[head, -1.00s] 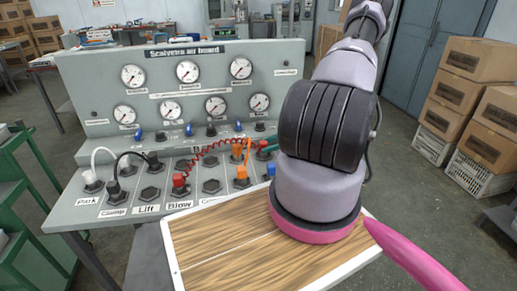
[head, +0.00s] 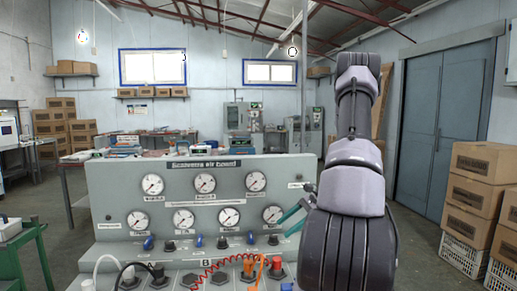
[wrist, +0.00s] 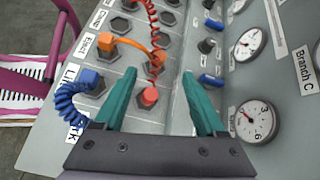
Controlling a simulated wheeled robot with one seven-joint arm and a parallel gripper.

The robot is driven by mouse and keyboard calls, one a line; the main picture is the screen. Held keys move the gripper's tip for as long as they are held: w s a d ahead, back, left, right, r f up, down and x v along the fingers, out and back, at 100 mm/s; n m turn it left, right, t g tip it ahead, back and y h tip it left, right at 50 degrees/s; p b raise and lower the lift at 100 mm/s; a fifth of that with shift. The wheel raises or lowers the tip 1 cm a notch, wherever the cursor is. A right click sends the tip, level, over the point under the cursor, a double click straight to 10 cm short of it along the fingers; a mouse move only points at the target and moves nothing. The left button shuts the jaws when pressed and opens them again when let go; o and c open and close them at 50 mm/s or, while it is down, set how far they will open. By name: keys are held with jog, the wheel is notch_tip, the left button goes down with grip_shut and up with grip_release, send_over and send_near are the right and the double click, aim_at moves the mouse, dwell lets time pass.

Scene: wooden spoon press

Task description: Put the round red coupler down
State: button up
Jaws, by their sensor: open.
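The round red coupler (wrist: 149,96) stands on the grey air board between the two teal fingers of my gripper (wrist: 159,76). The fingers are open, and a gap shows on each side of the coupler. A coiled red hose (wrist: 152,20) leads towards it from the top of the wrist view. My arm hides much of the board's right side.
An orange coupler with its hose (wrist: 120,43) and a blue coupler (wrist: 88,82) with a coiled hose stand close by. The gauge panel (head: 180,235) rises behind the ports. Stacked boxes (head: 480,190) stand at the right. Dark hexagonal ports line the board.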

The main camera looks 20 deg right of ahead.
jog(key=a+r+n+g+h, duration=0.1)
jog(key=a+r+n+h, duration=0.35)
jog(key=r, duration=0.75)
jog(key=s+a+r+n+t+h, duration=0.1)
jog(key=s+a+r+n, duration=0.4)
jog(key=r, duration=0.5)
jog(key=s+a+r+n+t+h, duration=0.2)
jog(key=s+a+r+n+t, duration=0.2)
jog(key=s+a+r, duration=0.5)
jog(key=s+r, duration=0.1)
jog(key=s, duration=0.1)
jog(key=shift+s+a+n, duration=0.15)
jog(key=shift+s+n, duration=0.2)
jog(key=shift+s, duration=0.05)
jog(key=shift+h, duration=0.25)
